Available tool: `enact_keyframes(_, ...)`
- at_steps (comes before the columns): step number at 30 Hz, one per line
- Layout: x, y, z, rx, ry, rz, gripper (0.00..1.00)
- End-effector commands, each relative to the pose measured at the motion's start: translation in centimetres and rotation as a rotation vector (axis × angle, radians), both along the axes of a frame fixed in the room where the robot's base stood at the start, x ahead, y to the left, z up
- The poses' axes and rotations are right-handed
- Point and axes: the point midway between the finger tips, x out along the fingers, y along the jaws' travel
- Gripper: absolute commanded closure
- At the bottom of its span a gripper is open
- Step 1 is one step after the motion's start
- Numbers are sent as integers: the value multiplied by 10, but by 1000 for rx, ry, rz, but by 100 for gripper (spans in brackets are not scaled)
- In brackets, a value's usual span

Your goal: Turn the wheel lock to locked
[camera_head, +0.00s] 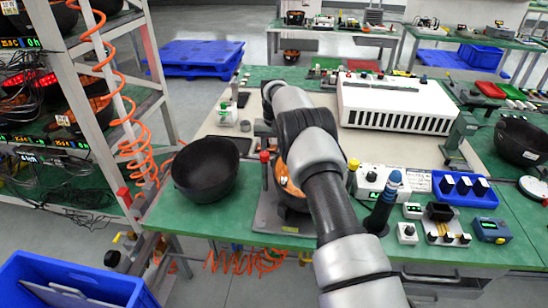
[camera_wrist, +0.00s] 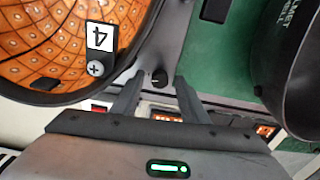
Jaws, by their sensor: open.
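A small black round knob (camera_wrist: 160,77) with a light mark sits on a grey plate (camera_wrist: 172,40) in the wrist view; it looks like the wheel lock, but I see no label naming it. My gripper (camera_wrist: 158,88) is open, with one fingertip on each side of the knob; contact cannot be told. Left of it is a black helmet shell with an orange padded inside (camera_wrist: 50,45), and a black tag marked 4 (camera_wrist: 100,38) above a cross-head screw. In the head view the orange-lined shell (camera_head: 288,182) shows partly behind my arm, which hides the knob and my gripper.
A black shell (camera_head: 205,170) stands left of the fixture; a shell edge also shows at right in the wrist view (camera_wrist: 303,75). A red-topped post (camera_head: 264,157), white box (camera_head: 380,182) and blue-topped handle (camera_head: 387,200) stand close by. A rack (camera_head: 105,130) with orange coiled hose is left.

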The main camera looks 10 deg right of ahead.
Motion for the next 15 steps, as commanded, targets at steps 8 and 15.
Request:
enact_keyframes(8, 1, 0, 33, 0, -3, 0, 60)
enact_keyframes(15, 1, 0, 94, 0, -5, 0, 60)
